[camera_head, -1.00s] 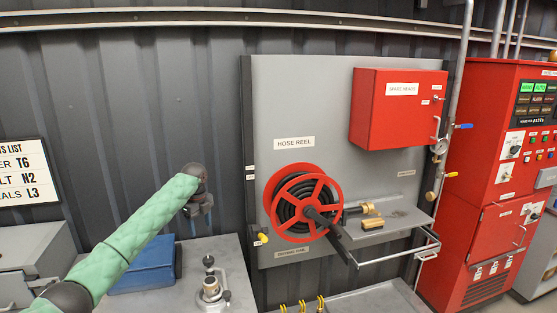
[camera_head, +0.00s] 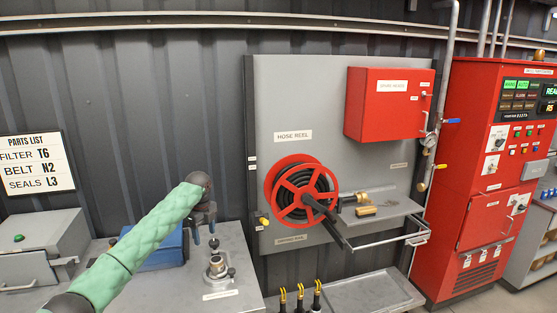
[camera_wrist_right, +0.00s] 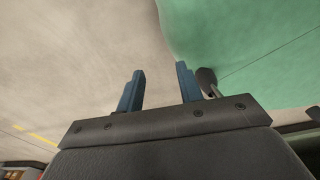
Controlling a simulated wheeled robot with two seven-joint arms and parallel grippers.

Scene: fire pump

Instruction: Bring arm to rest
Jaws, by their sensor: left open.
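My left arm, in a green padded sleeve, comes in from the lower left of the head view. Its gripper (camera_head: 204,236) points down, open, with its two dark fingers apart and nothing seen between them. It shows in front of the grey bench, between the blue box (camera_head: 160,248) and the metal fitting (camera_head: 217,266). My right arm is not in the head view. In the right wrist view, my right gripper (camera_wrist_right: 160,70) has its two blue fingers apart with nothing between them. A green padded surface fills the upper right of that view, close to the fingers.
A hose reel (camera_head: 302,195) and a red cabinet (camera_head: 388,105) are on the grey wall panel. A metal rail (camera_head: 392,240) juts out below the shelf. A red control cabinet (camera_head: 490,215) stands at right. A grey case (camera_head: 38,240) is at far left.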

